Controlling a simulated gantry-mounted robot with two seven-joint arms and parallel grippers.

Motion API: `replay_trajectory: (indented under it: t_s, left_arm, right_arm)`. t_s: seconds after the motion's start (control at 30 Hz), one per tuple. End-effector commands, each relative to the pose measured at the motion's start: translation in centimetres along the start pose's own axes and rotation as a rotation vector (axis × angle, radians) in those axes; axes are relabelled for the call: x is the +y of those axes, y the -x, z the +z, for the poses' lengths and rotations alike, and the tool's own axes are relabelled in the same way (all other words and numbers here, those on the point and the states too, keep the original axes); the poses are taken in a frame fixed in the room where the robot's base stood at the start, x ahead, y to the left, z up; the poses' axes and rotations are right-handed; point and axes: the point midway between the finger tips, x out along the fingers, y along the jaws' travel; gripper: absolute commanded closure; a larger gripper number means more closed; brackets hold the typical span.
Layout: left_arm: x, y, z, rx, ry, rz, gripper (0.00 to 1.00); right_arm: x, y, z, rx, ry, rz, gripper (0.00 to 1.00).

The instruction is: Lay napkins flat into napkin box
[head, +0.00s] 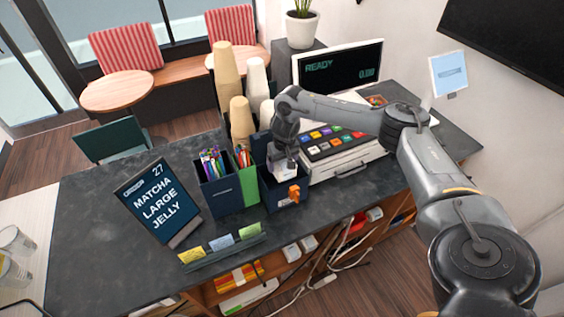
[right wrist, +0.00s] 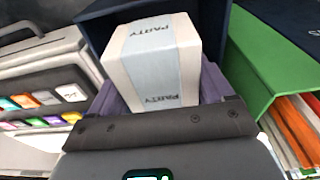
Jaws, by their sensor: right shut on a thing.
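A white napkin pack (head: 285,174) with a pale blue band reading "PARTY" is at the mouth of the dark navy napkin box (head: 268,191). My right gripper (head: 283,163) points down over the box and is shut on the pack. In the right wrist view the pack (right wrist: 153,62) sits between the purple-grey fingers, with navy box walls (right wrist: 97,28) behind it. I cannot tell whether the pack touches the box floor. My left gripper is out of view.
A green holder (head: 247,185) and a navy straw holder (head: 221,190) stand left of the box. The cash register (head: 340,160) is close on its right. Cup stacks (head: 227,75) rise behind. A menu sign (head: 158,203) stands at the left.

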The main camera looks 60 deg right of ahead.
Motion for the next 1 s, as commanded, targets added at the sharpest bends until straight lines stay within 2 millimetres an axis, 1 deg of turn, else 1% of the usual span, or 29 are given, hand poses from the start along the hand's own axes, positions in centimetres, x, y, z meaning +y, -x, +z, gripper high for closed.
replay_trajectory:
  t_s: [0.4, 1.0]
  left_arm:
    - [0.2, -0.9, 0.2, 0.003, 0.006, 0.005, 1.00]
    - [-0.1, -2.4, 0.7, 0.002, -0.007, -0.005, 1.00]
  right_arm:
    - [-0.1, -3.4, 0.5, -0.002, 0.000, 0.000, 0.53]
    - [-0.1, -8.1, 1.2, 0.000, -0.001, 0.000, 0.53]
